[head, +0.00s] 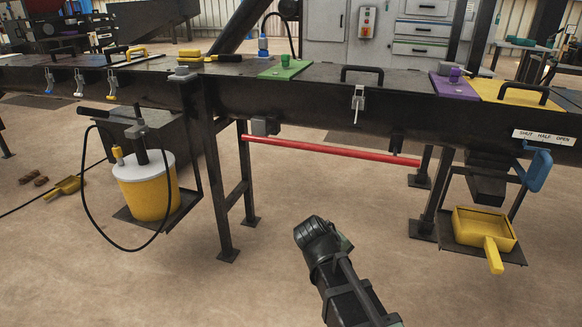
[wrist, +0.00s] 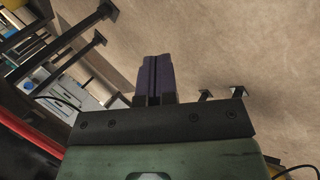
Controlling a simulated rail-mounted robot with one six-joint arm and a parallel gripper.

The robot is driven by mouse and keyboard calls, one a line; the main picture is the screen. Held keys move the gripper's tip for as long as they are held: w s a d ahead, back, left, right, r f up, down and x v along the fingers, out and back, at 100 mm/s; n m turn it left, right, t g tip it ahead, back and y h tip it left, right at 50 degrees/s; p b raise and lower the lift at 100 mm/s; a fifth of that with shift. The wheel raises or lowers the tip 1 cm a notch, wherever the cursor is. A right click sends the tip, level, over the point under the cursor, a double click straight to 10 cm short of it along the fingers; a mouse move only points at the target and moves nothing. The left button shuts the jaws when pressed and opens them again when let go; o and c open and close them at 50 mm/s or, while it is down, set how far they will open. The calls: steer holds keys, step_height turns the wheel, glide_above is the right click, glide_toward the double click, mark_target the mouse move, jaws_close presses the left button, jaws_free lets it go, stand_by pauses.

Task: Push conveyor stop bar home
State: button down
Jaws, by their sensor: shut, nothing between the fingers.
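The conveyor stop bar is a long red bar (head: 330,152) slung under the dark conveyor trough. Its left end meets a grey box by a leg, and its right end is near the right-hand legs. In the wrist view a red bar (wrist: 28,134) crosses the lower left edge, apart from the fingers. My gripper (wrist: 156,58) is shut and empty, its two dark fingers together over bare floor. In the head view my arm's wrist stands in front of and below the red bar, apart from it; the fingers cannot be made out there.
The conveyor's black legs (head: 218,190) stand left of my arm. A yellow bucket (head: 145,190) with a pump and hose is farther left. A yellow scoop tray (head: 483,229) and a blue lever (head: 537,170) are at right. The floor between the legs is clear.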

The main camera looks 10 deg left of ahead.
steer(key=w+a+r+n+t+h+b, duration=0.2)
steer(key=w+a+r+n+t+b, duration=0.15)
steer(key=w+a+n+t, duration=0.7)
steer(key=n+t+y+p, duration=0.1)
steer(key=n+t+y, duration=0.35)
steer(key=n, duration=1.05)
glide_toward(291, 145)
steer(key=shift+h, duration=0.35)
steer(key=p+x, duration=0.1)
steer(key=x, duration=0.1)
steer(key=p+x, duration=0.1)
steer(key=x, duration=0.1)
steer(key=p+x, duration=0.1)
steer(key=x, duration=0.2)
steer(key=shift+a+f, duration=0.35)
steer(key=shift+w+d, duration=0.1)
steer(key=shift+w, duration=0.2)
steer(key=shift+f+x, duration=0.2)
steer(key=shift+x, duration=1.75)
steer(key=shift+w, duration=0.1)
